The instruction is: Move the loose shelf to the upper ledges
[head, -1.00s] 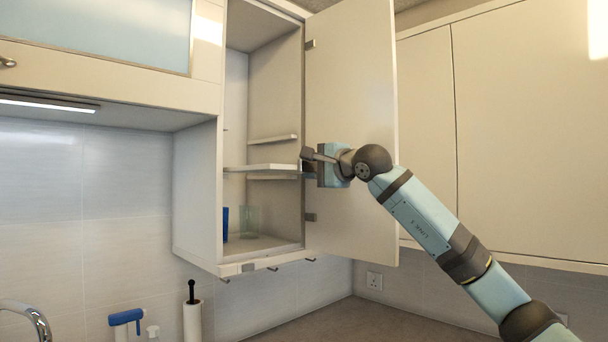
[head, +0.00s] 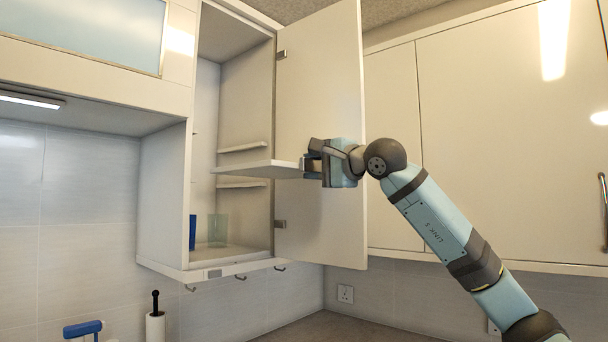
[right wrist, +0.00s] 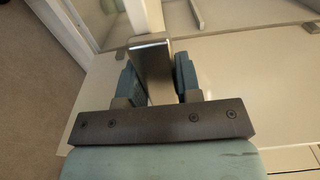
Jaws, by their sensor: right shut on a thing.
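The loose shelf (head: 258,168) is a pale board in the open wall cabinet, partly sticking out of its front. It lies between the upper ledge (head: 243,148) and the lower ledge (head: 241,184) on the right inner wall, apart from the lower one in the picture. My right gripper (head: 312,167) is shut on the shelf's front right part, in front of the open door. In the right wrist view the shelf's end (right wrist: 150,62) stands between the two fingers (right wrist: 160,80). The left side's ledges are mostly hidden. My left gripper is not in view.
The open cabinet door (head: 318,100) stands just behind and beside my right gripper. A blue cup (head: 192,232) and a clear greenish glass (head: 217,230) stand on the cabinet floor below the shelf. Hooks (head: 240,277) hang under the cabinet. Closed cabinets fill the right.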

